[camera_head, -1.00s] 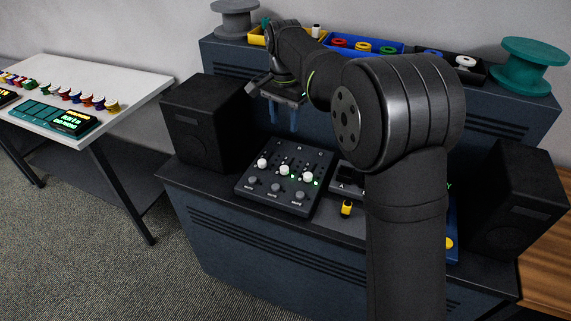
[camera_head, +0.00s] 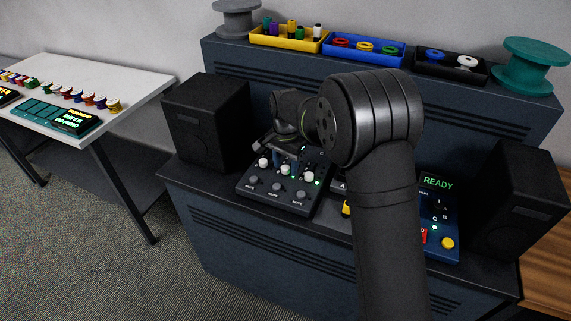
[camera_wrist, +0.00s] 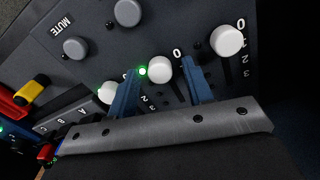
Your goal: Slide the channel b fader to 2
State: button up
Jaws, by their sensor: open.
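The dark mixer panel (camera_head: 272,200) carries three white fader caps in a row and grey mute buttons nearer its front edge. The middle cap, channel B (camera_head: 285,170), is between the blue fingers of my gripper (camera_head: 287,164). In the wrist view the middle cap (camera_wrist: 160,69) is between the two open fingers, with a gap on each side. Its printed 0 is close beside it, and a green light glows at its left. Another cap (camera_wrist: 229,40) is outside the right finger. The third cap (camera_wrist: 108,92) is partly behind the left finger.
Black speakers (camera_head: 205,120) stand at both ends of the desk. A blue box with a READY display (camera_head: 437,182) is at the right, partly behind my arm. A yellow-capped part (camera_wrist: 32,90) lies near the panel. Bins (camera_head: 290,42) and spools sit on the shelf behind.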

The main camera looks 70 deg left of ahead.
jog(key=shift+f, duration=0.1)
grip_shut()
jog(key=shift+w+a, duration=1.65)
jog(key=shift+a, duration=0.05)
grip_release()
notch_tip(320, 180, up, 18)
jog(key=shift+f, duration=0.25)
